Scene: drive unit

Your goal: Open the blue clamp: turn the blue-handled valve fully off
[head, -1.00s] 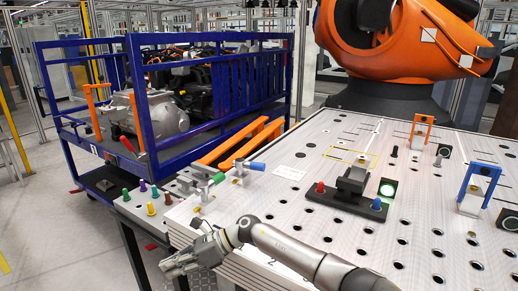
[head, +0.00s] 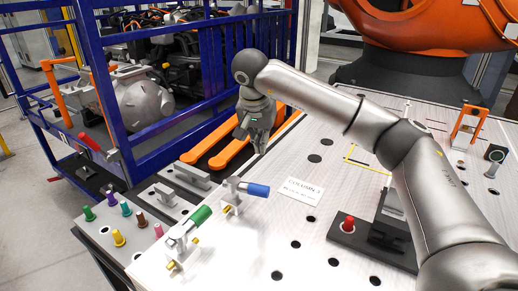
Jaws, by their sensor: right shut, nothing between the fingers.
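The blue-handled valve (head: 256,190) stands on the perforated table near its left edge. Its blue handle lies about level and points right from a small metal body with a brass-coloured part below. A similar valve with a green handle (head: 202,215) stands to its lower left. My right gripper (head: 259,150) hangs from above, fingers down, shut and empty. In the picture it is just above the blue handle, apart from it; the height gap is hard to judge. My left gripper is not in view.
Orange bars (head: 232,152) lie behind the valves, by the blue cart (head: 160,140). A sign (head: 302,190) lies right of the blue handle. Coloured pegs (head: 118,238) stand at left. A black fixture with a red knob (head: 348,224) sits under my right arm.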

